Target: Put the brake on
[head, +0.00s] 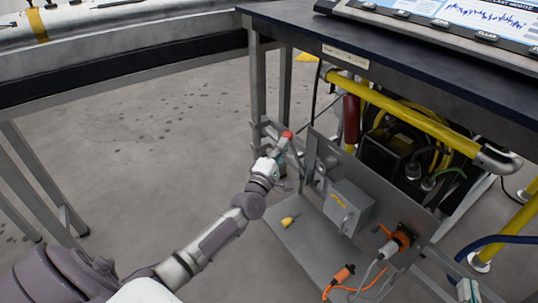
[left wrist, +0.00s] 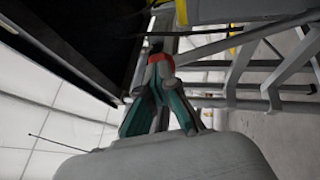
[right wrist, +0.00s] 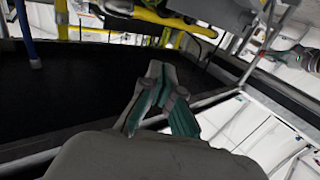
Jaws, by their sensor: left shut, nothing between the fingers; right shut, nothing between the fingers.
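A red knob (head: 287,135) tops what looks like the brake handle, beside the upright grey panel under the dark table. My left gripper (head: 283,150) is shut with its fingertips right at the knob; I cannot tell whether they touch. In the left wrist view the red knob (left wrist: 182,59) shows just beyond the closed fingertips of the left gripper (left wrist: 160,62), and the fingers partly hide it. My right gripper (right wrist: 160,70) is shut and empty in the right wrist view, in front of a dark surface.
A yellow pipe (head: 405,112) runs under the table (head: 290,25). Table legs stand close to my left gripper. The floor to the left is clear.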

